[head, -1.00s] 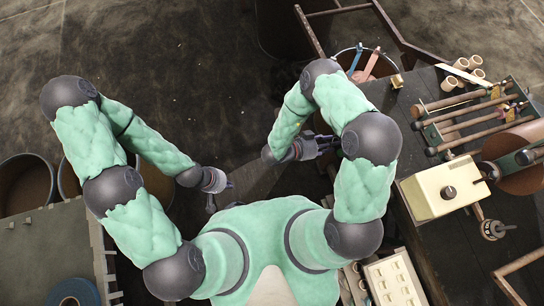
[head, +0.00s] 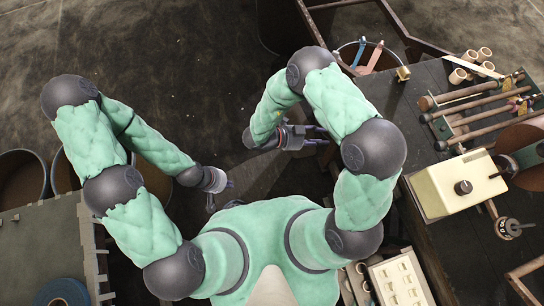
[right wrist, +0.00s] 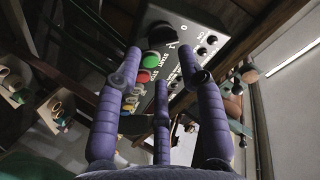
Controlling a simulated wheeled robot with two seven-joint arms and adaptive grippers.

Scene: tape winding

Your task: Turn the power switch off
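In the right wrist view a dark control panel (right wrist: 215,24) shows a large black rotary knob (right wrist: 160,34), a green button (right wrist: 149,60), a red button (right wrist: 143,76) and several small dark knobs; which one is the power switch is not readable for certain. The purple fingers of my right gripper (right wrist: 158,85) are spread in front of this panel with nothing between them. In the head view my right gripper (head: 318,138) points right toward the bench, and the panel is not visible there. My left gripper (head: 226,182) hangs at the left; its fingers are too small to read.
The workbench (head: 420,92) at right carries a cream box with a knob (head: 445,186), rollers (head: 470,115) and cardboard tubes (head: 470,60). A bin (head: 365,56) stands behind it. A table (head: 40,240) with a blue tape roll (head: 62,292) is at left. Floor between is clear.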

